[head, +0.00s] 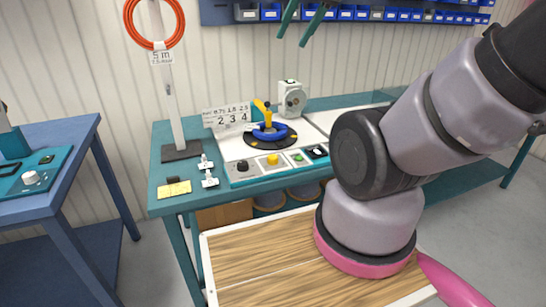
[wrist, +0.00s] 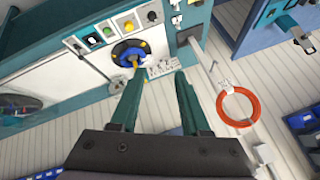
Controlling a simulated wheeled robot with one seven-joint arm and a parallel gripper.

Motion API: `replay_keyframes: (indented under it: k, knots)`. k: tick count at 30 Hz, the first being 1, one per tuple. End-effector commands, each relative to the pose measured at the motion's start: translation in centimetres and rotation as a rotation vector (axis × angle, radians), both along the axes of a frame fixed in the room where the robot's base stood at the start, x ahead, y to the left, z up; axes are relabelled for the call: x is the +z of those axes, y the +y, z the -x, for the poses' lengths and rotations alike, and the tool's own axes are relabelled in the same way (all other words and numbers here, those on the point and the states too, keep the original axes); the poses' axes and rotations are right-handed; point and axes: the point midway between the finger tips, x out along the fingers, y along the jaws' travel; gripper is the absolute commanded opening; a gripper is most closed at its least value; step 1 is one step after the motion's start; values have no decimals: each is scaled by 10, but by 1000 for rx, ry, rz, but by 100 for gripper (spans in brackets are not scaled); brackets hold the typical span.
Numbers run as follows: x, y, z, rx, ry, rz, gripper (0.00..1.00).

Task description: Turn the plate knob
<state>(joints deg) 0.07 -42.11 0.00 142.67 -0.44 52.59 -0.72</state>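The control panel on the bench carries a dark round knob (head: 243,166), a yellow button (head: 273,160), a green button (head: 298,157) and a dark control (head: 316,151). Which one is the plate knob I cannot tell for sure. Behind them is a dark round plate (head: 287,139) with a blue ring (head: 270,132) and a yellow arm (head: 261,106); the blue ring also shows in the wrist view (wrist: 131,53). My gripper (head: 292,41) hangs above the bench, apart from the panel. In the wrist view its green fingers (wrist: 157,78) are spread, with nothing between them.
A post with an orange cable coil (head: 180,22) stands left of the panel. A number card (head: 228,118) and a grey device (head: 292,98) stand behind the plate. Blue bins (head: 345,13) line the wall. Another blue table (head: 50,190) is at left.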

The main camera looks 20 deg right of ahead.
Motion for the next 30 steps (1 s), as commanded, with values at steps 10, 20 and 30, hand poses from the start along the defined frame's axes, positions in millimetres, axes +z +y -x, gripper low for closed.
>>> replay_keyframes:
  k: [10,20,30]
  knots:
    - [-35,-15,-95,232,140,221,80]
    - [-127,-33,-198,584,291,402,80]
    - [-274,-48,-267,979,408,476,80]
